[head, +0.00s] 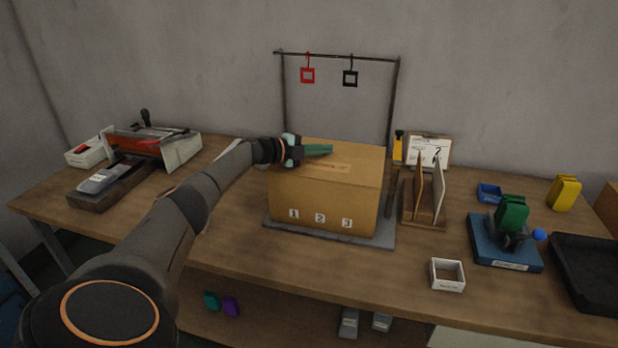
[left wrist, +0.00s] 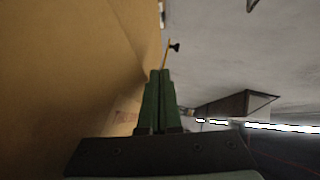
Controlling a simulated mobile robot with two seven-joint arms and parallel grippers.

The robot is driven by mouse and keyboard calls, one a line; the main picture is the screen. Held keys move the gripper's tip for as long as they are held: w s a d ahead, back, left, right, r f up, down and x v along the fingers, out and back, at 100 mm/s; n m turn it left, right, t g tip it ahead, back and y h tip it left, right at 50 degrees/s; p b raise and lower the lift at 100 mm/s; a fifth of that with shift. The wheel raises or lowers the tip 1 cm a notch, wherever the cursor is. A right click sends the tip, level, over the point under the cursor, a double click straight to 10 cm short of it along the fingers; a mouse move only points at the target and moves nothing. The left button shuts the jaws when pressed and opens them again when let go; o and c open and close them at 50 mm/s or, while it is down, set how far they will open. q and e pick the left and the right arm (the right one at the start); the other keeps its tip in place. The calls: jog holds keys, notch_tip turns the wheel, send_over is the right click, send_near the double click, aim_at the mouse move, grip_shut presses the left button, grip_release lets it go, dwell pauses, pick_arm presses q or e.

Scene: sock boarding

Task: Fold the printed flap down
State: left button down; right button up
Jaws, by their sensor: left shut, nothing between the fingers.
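A brown cardboard box (head: 325,200) stands in the middle of the bench, with 1, 2 and 3 on its front. In the head view its top looks flat and covered, with a faint printed strip (head: 325,168); I cannot tell whether the flap lies fully down. My left gripper (head: 330,149) is shut and empty, its green fingers over the box's top toward the back left; I cannot tell whether they touch it. In the left wrist view the shut fingers (left wrist: 158,82) point along a broad cardboard face (left wrist: 70,70). My right gripper is not in view.
The box sits on a grey plate (head: 285,226). A dark frame (head: 340,56) with red and black hanging tags rises behind it. A wooden rack (head: 425,208) stands close on the right. A white open box (head: 447,275) lies front right. The bench front is mostly clear.

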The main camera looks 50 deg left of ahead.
pick_arm(q)
jog(key=shift+w+f, duration=0.1)
jog(key=shift+f, duration=0.15)
dwell(0.4)
jog(key=shift+r, duration=0.1)
jog(key=shift+r+p, duration=0.3)
jog(key=shift+p, duration=0.1)
notch_tip(320, 180, up, 3)
jog(key=p, duration=0.3)
jog(key=shift+r+p, duration=0.2)
jog(key=shift+p, duration=0.1)
jog(key=s+a+r+b, duration=0.2)
jog(key=s+a+r, duration=0.1)
jog(key=a+r, duration=0.3)
jog(key=shift+s+r, duration=0.35)
jog(key=shift+r, duration=0.1)
jog(key=shift+s+a+f, duration=0.1)
jog(key=shift+s, duration=0.05)
